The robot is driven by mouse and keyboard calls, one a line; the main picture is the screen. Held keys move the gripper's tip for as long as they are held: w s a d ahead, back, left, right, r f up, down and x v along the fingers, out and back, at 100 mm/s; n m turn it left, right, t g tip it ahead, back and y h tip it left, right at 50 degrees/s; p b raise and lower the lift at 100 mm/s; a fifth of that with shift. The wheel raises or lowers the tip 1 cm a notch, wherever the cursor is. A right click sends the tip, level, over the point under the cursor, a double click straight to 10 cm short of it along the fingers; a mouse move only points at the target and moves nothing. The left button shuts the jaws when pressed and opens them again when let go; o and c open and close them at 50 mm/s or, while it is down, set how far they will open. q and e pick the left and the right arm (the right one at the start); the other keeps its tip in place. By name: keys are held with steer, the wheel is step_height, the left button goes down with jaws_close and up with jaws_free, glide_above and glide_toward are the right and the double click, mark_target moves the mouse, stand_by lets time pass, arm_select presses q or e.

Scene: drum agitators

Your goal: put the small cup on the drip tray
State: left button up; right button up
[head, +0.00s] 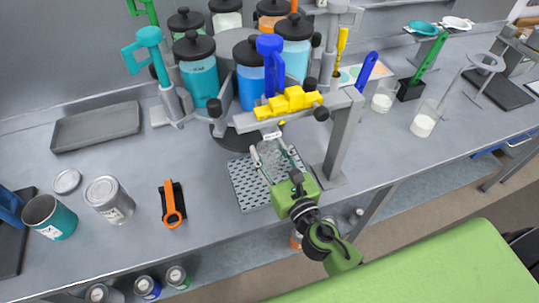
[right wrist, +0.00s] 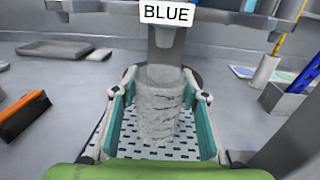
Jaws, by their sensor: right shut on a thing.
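My right gripper (head: 272,152) reaches in from the front with its fingers on either side of the small cup. In the right wrist view the small cup (right wrist: 161,112) is clear and upright, held between the two fingers of the gripper (right wrist: 160,100). The drip tray (head: 245,188) is a grey perforated plate on the bench. Its holes also show around the cup in the right wrist view (right wrist: 128,140). The cup is over the tray; I cannot tell whether its base touches. The cup is hard to make out in the head view. My left gripper is not in view.
A spout labelled BLUE (right wrist: 166,14) hangs just above the cup. The drum machine's grey post (head: 340,142) stands close right of the gripper. An orange-handled tool (head: 173,204), a tin (head: 108,199) and a teal can (head: 50,217) are on the left bench.

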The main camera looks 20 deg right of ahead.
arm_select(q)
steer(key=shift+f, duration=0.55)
arm_select(e)
steer(key=shift+f, duration=0.85)
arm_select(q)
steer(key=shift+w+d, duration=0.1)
arm_select(e)
steer(key=shift+f+b, duration=0.2)
steer(key=shift+b, duration=0.15)
steer(key=o, duration=0.8)
steer(key=shift+r, duration=0.1)
steer(key=shift+r, duration=0.2)
steer(key=s+b, duration=0.1)
steer(key=s, duration=0.2)
steer(key=s+d+b, duration=0.1)
steer(key=s+b, duration=0.1)
steer(key=s, duration=0.2)
steer(key=s+b, duration=0.2)
steer(key=s, duration=0.2)
steer(key=shift+s+d+f, duration=0.1)
steer(key=shift+d+f, duration=0.05)
steer(key=shift+f, duration=0.1)
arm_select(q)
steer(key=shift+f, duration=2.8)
arm_select(e)
steer(key=shift+s+r, duration=0.2)
steer(key=shift+s, duration=0.2)
